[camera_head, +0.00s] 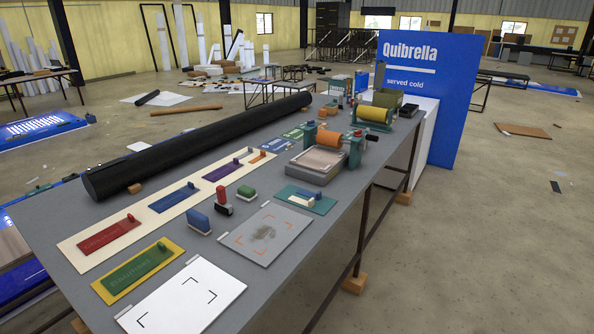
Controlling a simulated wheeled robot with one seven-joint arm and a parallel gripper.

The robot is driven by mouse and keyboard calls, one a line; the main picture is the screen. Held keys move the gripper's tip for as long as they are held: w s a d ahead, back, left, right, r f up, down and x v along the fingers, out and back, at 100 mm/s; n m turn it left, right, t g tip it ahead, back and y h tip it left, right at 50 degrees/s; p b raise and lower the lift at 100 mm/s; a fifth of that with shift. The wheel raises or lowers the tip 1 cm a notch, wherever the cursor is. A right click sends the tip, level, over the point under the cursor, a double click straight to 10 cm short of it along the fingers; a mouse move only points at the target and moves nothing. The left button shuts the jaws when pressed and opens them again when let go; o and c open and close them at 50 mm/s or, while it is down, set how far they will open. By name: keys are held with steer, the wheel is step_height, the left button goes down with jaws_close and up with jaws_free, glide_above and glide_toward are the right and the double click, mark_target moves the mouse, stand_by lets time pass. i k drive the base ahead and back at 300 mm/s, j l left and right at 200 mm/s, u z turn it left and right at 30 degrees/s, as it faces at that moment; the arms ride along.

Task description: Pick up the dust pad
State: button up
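Which item is the dust pad I cannot tell for certain. Small pad-like blocks lie on the grey table: a blue block (198,222), a green-topped block (246,192) and a pale block (300,199) on a teal tray (325,205). A red-and-black stamp-like piece (222,199) stands between the blue and green blocks. A grey plate (282,252) with a dark dusty smudge and orange corner marks lies in front of the teal tray. My gripper is not in view.
The grey table (330,238) also holds a long black roll (200,145), a white sheet (185,300) with black corner marks, coloured plates with handles (110,232), and a press with an orange roller (328,140). A blue sign (428,100) stands behind. Floor at right is mostly clear.

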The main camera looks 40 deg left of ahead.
mark_target(246, 193)
steer(key=i+u, duration=0.45)
steer(key=i, duration=0.3)
steer(key=i+l+u, duration=0.2)
steer(key=i+u, duration=0.25)
steer(key=i, duration=0.25)
steer(key=i+u, duration=0.2)
steer(key=u, duration=0.25)
steer(key=i+u, duration=0.25)
steer(key=u, duration=0.2)
steer(key=i+u, duration=0.2)
steer(key=u, duration=0.25)
steer(key=i+l+u, duration=0.2)
steer(key=u, duration=0.3)
steer(key=i+l+u, duration=0.15)
steer(key=u, duration=0.25)
steer(key=i+l+u, duration=0.4)
steer(key=k+j, duration=0.05)
steer(key=j, duration=0.05)
